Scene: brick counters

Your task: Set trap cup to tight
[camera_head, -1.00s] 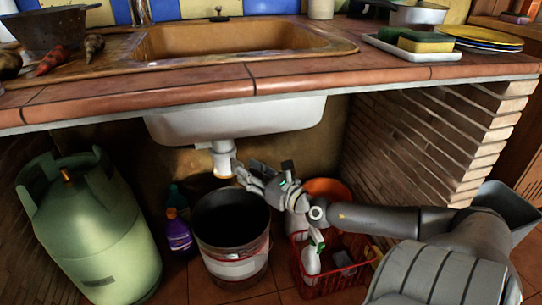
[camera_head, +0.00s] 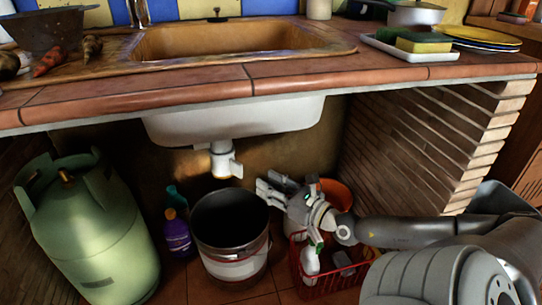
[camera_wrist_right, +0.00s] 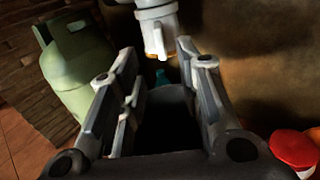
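The white trap cup (camera_head: 223,166) hangs on the drain pipe under the sink, above the dark bucket. It also shows in the right wrist view (camera_wrist_right: 156,35), beyond and between my fingertips. My right gripper (camera_head: 262,185) is to the right of the cup and a little lower, apart from it. In the right wrist view its fingers (camera_wrist_right: 158,60) stand wide apart with nothing between them. My left gripper is not in either view.
A bucket (camera_head: 231,246) stands below the trap. A green gas cylinder (camera_head: 95,240) is at left, with a purple bottle (camera_head: 177,235) beside the bucket. A red basket (camera_head: 325,293) stands under my right arm. The sink basin (camera_head: 240,120) is overhead, and a brick wall (camera_head: 440,135) is at right.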

